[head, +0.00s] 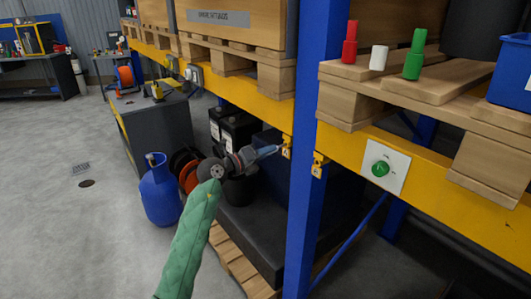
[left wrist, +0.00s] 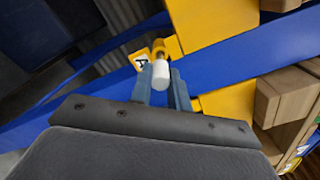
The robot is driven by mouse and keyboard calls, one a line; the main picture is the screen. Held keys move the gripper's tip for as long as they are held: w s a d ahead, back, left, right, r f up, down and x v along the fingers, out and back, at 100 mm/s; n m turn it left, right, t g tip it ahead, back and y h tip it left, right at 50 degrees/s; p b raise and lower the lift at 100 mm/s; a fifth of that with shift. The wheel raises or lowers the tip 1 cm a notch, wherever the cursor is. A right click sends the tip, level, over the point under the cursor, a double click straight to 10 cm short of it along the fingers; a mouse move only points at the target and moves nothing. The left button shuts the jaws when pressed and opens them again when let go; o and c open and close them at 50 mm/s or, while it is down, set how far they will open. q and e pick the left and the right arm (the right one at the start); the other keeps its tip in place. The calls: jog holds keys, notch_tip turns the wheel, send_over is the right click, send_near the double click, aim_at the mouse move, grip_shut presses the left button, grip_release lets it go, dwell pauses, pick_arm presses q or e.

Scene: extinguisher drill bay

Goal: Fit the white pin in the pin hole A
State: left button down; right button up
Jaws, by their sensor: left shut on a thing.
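My left gripper (head: 277,149) reaches in from the left with its fingertips close to a yellow bracket (head: 287,148) on the side of the blue upright. In the left wrist view, its two blue-grey fingers (left wrist: 161,88) are shut on the white pin (left wrist: 161,77). The pin's far end lies at or right in front of the yellow hole part (left wrist: 158,47); I cannot tell whether it has entered. A tag marked A (left wrist: 139,60) is beside it. In the head view the pin is hidden or too small to tell. My right gripper is not in view.
A red pin (head: 350,45), a short white cylinder (head: 379,57) and a green pin (head: 415,58) stand on the pallet. A green knob (head: 381,169) is on the yellow beam. A blue gas bottle (head: 160,195) stands on the floor.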

pick_arm(q)
jog(key=shift+p+x, duration=0.6)
jog(key=shift+x, duration=1.25)
dwell(1.8)
jog(key=c, duration=1.3)
grip_release()
jog(key=shift+d, duration=0.1)
jog(key=shift+o, duration=0.2)
jog(key=p+v, duration=0.3)
jog(key=v, duration=0.6)
jog(key=shift+w, duration=0.1)
